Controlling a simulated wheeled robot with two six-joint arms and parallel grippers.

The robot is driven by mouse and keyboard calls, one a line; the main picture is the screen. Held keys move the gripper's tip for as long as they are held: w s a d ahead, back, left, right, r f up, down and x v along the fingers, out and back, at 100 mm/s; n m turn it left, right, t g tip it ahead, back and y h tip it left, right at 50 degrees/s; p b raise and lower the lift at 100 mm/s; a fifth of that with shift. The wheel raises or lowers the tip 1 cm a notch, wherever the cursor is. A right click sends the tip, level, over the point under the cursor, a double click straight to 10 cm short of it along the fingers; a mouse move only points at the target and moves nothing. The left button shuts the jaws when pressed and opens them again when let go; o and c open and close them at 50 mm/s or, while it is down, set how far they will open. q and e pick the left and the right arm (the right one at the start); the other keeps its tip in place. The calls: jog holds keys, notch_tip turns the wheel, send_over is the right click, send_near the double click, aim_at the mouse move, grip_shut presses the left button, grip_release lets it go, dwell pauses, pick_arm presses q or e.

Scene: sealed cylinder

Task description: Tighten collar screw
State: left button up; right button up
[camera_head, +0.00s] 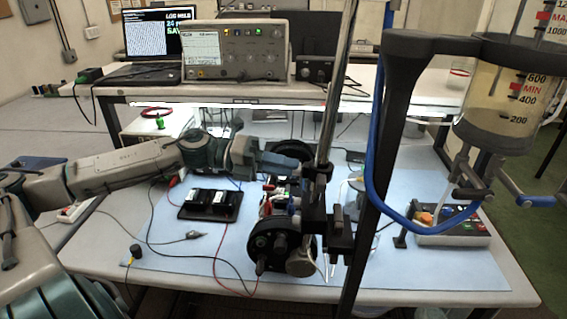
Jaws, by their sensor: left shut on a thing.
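The chrome post (333,95) stands upright right of centre. A dark collar (318,173) sits around it, above a lower black clamp block (340,238). My left gripper (303,166) reaches in from the left to the collar and is shut on a small part at its left side, which I take for the collar screw. The screw is hidden by the fingers and too small to make out. The clear sealed cylinder (487,112) with red MIN and MAX marks hangs at the upper right, holding yellowish liquid. My right gripper is out of view.
A dark frame with a blue hose (371,170) rises right of the post. A black wheeled device (272,243) with wires stands below my gripper. A black tray (211,204) lies left, a switch box (452,228) right. Instruments (237,50) stand on the back shelf.

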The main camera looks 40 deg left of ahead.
pick_arm(q)
jog(key=m+p, duration=0.2)
jog(key=m, duration=0.2)
jog(key=m+p, duration=0.3)
jog(key=m, duration=0.2)
jog(key=shift+t+y, duration=0.3)
jog(key=shift+y, duration=0.1)
jog(key=shift+m, duration=0.4)
jog(key=o, duration=1)
